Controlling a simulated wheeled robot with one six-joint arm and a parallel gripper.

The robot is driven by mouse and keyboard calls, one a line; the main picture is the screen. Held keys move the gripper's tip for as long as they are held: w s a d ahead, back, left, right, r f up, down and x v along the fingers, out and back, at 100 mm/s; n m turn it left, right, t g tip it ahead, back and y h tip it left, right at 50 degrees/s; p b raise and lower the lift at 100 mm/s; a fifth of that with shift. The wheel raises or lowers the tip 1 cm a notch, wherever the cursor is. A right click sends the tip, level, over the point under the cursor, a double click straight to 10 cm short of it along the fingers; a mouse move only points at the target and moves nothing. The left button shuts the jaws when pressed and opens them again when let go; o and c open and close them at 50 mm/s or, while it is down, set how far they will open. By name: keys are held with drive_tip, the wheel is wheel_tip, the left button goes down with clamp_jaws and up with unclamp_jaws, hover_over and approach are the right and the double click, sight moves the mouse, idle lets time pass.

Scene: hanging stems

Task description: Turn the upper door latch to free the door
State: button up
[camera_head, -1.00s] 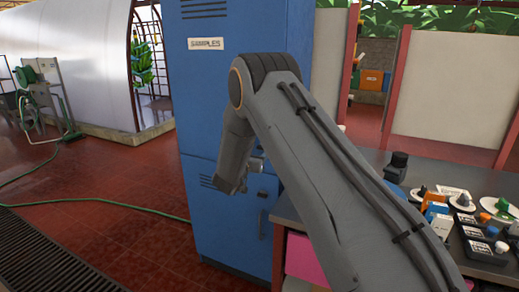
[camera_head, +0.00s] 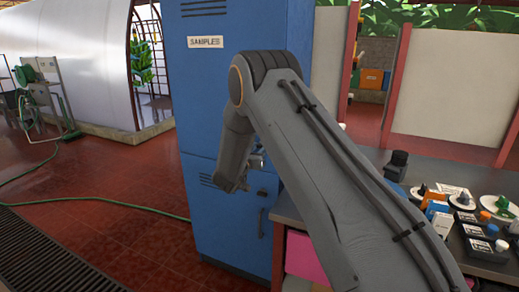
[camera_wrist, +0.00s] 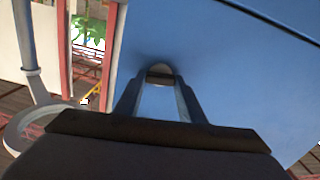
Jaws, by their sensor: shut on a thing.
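The blue cabinet (camera_head: 220,80) stands upright in the middle of the head view, with a "SAMPLES" label on its upper door. Its upper door is flush with the front. In the head view my arm covers most of the latch area and the gripper.
The lower door has a small dark lock (camera_head: 262,193) and a dark handle (camera_head: 262,222). A bench at right holds several small containers and dishes (camera_head: 463,205). A green hose (camera_head: 120,203) lies on the red tiled floor, which is mostly clear at left.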

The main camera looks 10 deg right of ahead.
drive_tip(key=n, duration=0.4)
drive_tip(key=shift+a, duration=0.15)
drive_tip(key=n, duration=0.4)
drive_tip(key=shift+w, duration=0.1)
drive_tip(key=n, duration=0.4)
drive_tip(key=shift+a, duration=0.1)
drive_tip(key=shift+f+n, duration=0.1)
drive_tip(key=shift+n, duration=2)
drive_tip(key=o, duration=1)
drive_tip(key=shift+a, duration=0.1)
drive_tip(key=shift+o, duration=0.2)
